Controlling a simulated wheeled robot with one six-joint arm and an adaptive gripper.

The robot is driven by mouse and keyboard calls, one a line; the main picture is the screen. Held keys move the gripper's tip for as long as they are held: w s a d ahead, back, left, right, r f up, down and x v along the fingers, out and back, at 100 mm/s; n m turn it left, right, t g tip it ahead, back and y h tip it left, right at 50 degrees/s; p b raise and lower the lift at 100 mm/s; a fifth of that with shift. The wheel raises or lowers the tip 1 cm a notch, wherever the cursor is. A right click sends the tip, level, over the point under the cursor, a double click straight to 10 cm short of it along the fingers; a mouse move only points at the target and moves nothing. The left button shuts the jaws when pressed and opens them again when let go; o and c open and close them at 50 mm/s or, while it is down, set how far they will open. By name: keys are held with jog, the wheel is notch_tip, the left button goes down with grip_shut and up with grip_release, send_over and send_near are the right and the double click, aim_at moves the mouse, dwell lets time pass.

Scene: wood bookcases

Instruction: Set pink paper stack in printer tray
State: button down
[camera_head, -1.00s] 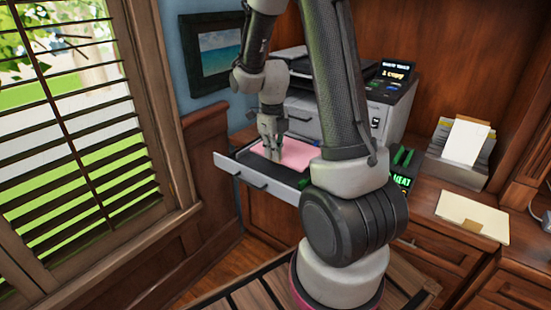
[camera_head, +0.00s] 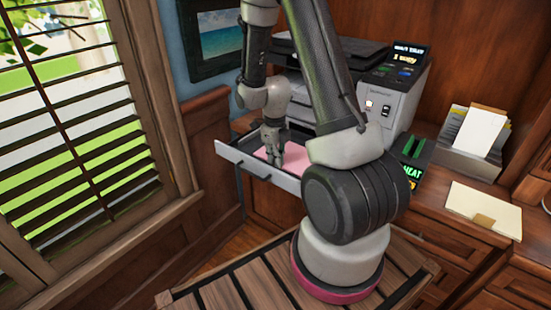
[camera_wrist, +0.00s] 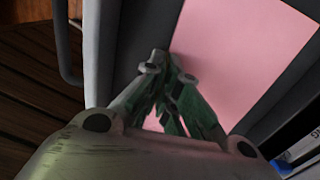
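The pink paper stack (camera_head: 295,158) lies flat in the pulled-out printer tray (camera_head: 248,166), at the front of the printer (camera_head: 395,103). In the wrist view the pink paper (camera_wrist: 235,50) fills the upper middle, with dark tray floor (camera_wrist: 145,25) bare along its left side. My gripper (camera_head: 275,162) points down into the tray over the paper. In the wrist view its fingers (camera_wrist: 168,66) come together at the tips, by the paper's left edge. No paper shows pinched between them. Whether the tips touch the paper is unclear.
A dark device with green lettering (camera_head: 413,160) stands on the desk right of the tray. Farther right are a paper holder (camera_head: 472,150) and a cream folder (camera_head: 483,212). A window with blinds (camera_head: 75,130) and wood panelling (camera_head: 208,140) are at the left.

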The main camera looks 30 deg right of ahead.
jog(key=c, duration=1.6)
grip_release()
jog(key=shift+f, duration=0.1)
jog(key=shift+c, duration=0.2)
jog(key=s+a+r+n+t, duration=0.1)
jog(key=s+r+n, duration=0.3)
jog(key=r, duration=0.7)
jog(key=s+a+r+n+t, duration=0.1)
jog(key=r+n, duration=0.5)
jog(key=r, duration=0.5)
jog(key=s+a+r+n+t, duration=0.1)
jog(key=s+r+n, duration=0.3)
jog(key=s+n, duration=0.3)
jog(key=s+a+r+n+t, duration=0.1)
jog(key=s+r+n, duration=0.4)
jog(key=n, duration=1)
jog(key=s+a, duration=0.1)
jog(key=s, duration=0.2)
jog(key=shift+s, duration=0.2)
